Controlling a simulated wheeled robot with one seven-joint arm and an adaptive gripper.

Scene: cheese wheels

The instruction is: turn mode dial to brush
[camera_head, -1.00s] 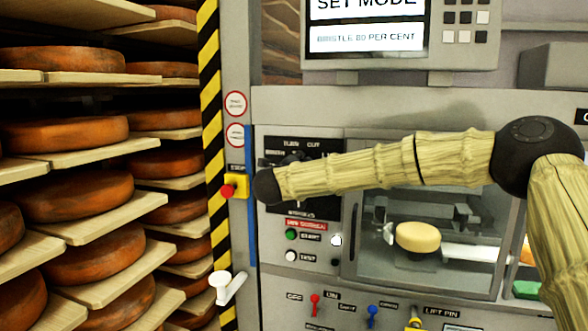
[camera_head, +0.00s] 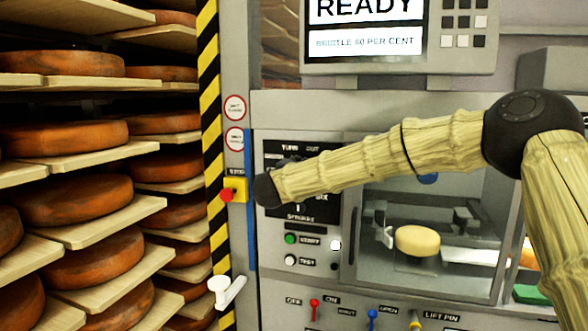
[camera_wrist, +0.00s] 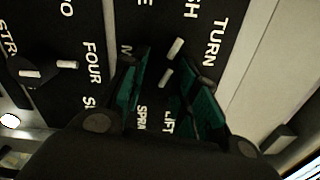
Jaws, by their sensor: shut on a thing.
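In the wrist view, the black mode dial (camera_wrist: 165,78) lies between the two dark green fingers of my gripper (camera_wrist: 162,72), which is shut on it. The fingers hide much of the dial. White marks at the dial line up roughly toward a cut-off label ending in "SH" at the top edge. The labels "TURN", "LIFT" and part of "SPRA" are around it. In the head view, my arm covers the dial and the gripper fingers. The screen (camera_head: 366,25) reads "READY", with a bristle line at 60 per cent.
A second dial (camera_wrist: 45,73) sits beside the label "FOUR". Below the panel are a green start button (camera_head: 290,239) and a white test button (camera_head: 290,260). A red stop button (camera_head: 227,195) is close left of my wrist. A pale cheese (camera_head: 417,241) is behind the window.

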